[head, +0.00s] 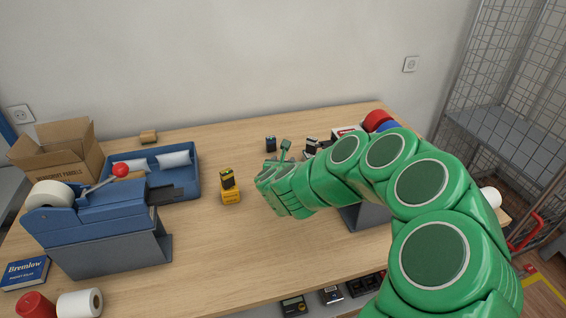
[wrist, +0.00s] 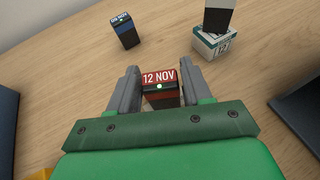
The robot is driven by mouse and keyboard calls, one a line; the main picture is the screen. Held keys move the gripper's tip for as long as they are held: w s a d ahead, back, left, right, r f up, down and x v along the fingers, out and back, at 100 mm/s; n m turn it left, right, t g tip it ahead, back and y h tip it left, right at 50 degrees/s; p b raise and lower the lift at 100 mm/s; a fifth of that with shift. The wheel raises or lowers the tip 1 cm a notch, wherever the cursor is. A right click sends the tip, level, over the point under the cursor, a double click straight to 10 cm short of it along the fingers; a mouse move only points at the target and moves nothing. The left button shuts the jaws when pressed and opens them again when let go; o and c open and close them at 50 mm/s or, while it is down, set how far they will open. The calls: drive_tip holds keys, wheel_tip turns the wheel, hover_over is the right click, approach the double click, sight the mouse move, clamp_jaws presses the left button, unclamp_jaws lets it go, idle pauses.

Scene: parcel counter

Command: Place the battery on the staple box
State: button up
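A dark battery (wrist: 161,88) with a red "12 NOV" label and a small lit green dot stands between the fingers of my gripper (wrist: 159,66) in the wrist view. Both fingers look to be against its sides; its lower part is hidden. In the head view my gripper (head: 284,153) is over the table's far middle, and its battery is hidden. A similar battery (wrist: 126,31) with a blue label stands upright beyond it, also in the head view (head: 270,143). A small white and green box (wrist: 211,45) carries a dark block. A yellow box (head: 231,197) carries a black and yellow block.
A blue tray (head: 196,160) with white packets and a blue tape dispenser (head: 100,212) stand at left. The table (head: 215,255) is clear in front of the yellow box. My arm covers much of the right side.

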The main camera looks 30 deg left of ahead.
drive_tip(key=shift+o, duration=1.4)
drive_tip(key=v, duration=1.2)
drive_tip(key=shift+r, duration=0.15)
